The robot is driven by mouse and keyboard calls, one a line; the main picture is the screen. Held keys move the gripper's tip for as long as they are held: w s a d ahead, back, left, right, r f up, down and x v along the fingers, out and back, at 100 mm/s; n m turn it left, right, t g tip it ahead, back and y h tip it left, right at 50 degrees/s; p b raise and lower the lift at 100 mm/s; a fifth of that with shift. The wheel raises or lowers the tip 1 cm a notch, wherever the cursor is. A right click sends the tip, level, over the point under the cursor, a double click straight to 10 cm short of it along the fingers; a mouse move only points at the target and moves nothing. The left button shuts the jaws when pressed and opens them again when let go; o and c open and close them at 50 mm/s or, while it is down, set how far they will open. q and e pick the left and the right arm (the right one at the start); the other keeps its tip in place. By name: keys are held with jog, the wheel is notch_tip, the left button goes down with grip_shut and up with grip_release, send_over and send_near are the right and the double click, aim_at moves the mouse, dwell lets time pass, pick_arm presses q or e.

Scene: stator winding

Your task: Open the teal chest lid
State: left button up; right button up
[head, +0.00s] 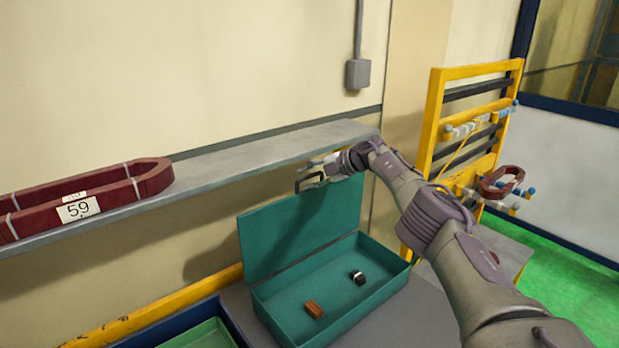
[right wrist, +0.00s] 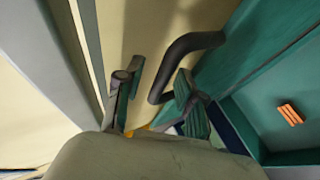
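The teal chest (head: 330,295) stands on a grey surface, and its lid (head: 300,232) is raised, standing up at the back. A dark curved handle (right wrist: 192,45) is on the lid's edge in the right wrist view. My right gripper (head: 312,174) is at the lid's upper edge, by the handle. In the right wrist view its fingers (right wrist: 158,92) are apart, with the handle's bent end between them; I cannot see a firm grip on it. My left gripper is not in view.
A brown block (head: 314,309) and a small black-and-white piece (head: 357,277) lie in the chest. A grey shelf (head: 240,160) with a dark red coil (head: 80,204) runs just above the lid. A yellow rack (head: 436,120) stands at right. A green tray (head: 205,336) is at lower left.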

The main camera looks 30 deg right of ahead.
jog(key=shift+d, duration=0.1)
jog(key=shift+v, duration=0.8)
jog(key=v, duration=1)
jog(key=shift+s, duration=0.15)
jog(key=shift+r, duration=0.1)
